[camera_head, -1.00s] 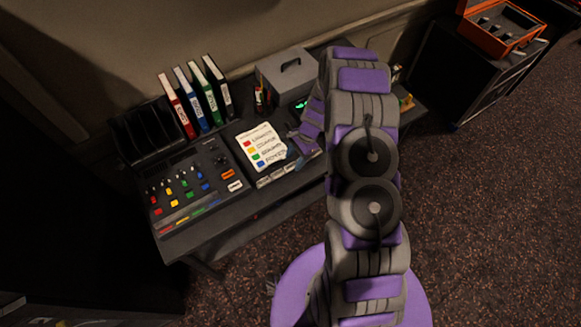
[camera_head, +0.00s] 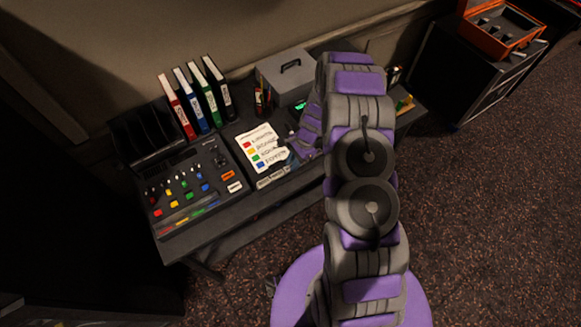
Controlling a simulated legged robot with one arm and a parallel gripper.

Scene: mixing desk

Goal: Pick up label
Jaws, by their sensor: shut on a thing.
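My gripper (camera_head: 290,152) is at the right edge of the white list card (camera_head: 253,134), low over the desk. Its fingers are small and partly hidden by the purple and grey wrist. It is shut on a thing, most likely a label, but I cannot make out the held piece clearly. The card has rows of red, yellow, green and blue squares with dark text. Small pale labels (camera_head: 270,179) lie in a row at the front edge of the desk, just below the card.
A mixing console (camera_head: 185,190) fills the desk's left side. Several coloured binders (camera_head: 193,97) stand behind it. A grey box (camera_head: 287,73) and a pen holder (camera_head: 262,98) stand at the back. An orange case (camera_head: 500,28) sits on a black cabinet at the right.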

